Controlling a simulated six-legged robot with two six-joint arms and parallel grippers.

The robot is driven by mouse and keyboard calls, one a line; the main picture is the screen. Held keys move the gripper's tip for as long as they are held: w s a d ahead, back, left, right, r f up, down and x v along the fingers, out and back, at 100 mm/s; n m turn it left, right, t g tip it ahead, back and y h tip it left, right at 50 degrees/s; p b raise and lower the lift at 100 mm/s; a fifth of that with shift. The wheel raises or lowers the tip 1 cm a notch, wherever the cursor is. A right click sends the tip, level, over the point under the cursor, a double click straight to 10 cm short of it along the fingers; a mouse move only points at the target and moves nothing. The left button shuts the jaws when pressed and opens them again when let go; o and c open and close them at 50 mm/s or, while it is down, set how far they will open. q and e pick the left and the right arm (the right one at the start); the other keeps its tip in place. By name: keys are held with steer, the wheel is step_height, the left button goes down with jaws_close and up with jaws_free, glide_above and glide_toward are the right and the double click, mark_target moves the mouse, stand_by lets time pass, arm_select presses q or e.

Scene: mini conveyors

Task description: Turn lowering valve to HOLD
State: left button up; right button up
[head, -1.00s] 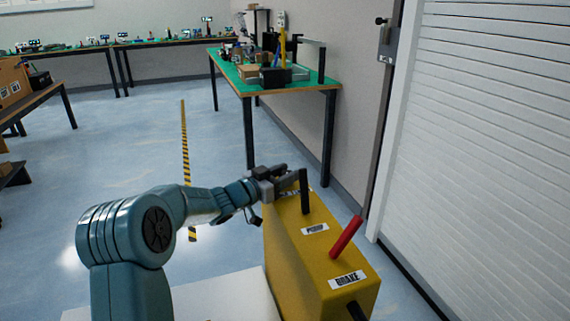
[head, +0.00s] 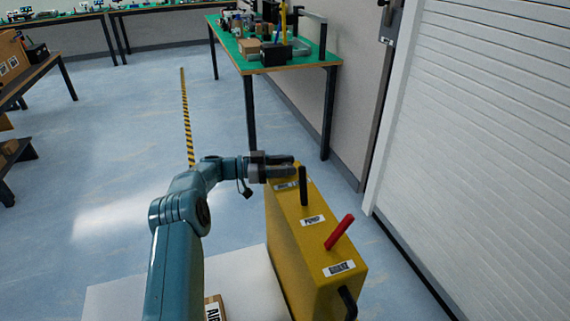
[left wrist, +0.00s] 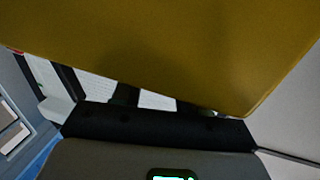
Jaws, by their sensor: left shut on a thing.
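A yellow control box (head: 307,238) stands right of center in the head view. Its top carries a black lever by a PUMP label (head: 312,221) and a red lever (head: 340,232) by a lower label that is hard to read. My left gripper (head: 288,167) is at the box's far end, just above a partly covered label (head: 286,185). It is shut on a small part there, likely the lowering valve, which the fingers hide; its setting cannot be read. In the left wrist view, a yellow face of the box (left wrist: 170,50) fills the top, close to the dark gripper. My right gripper is out of view.
A green-topped table (head: 275,66) with several items stands behind the box by the wall. A white roller shutter (head: 480,150) is on the right. A yellow-black floor stripe (head: 187,115) runs at left, with clear blue floor around it.

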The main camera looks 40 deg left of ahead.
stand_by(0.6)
arm_select(q)
steer(key=o, duration=1)
steer(key=v, duration=1.2)
steer(key=shift+w+a, duration=0.1)
steer(key=shift+w, duration=0.1)
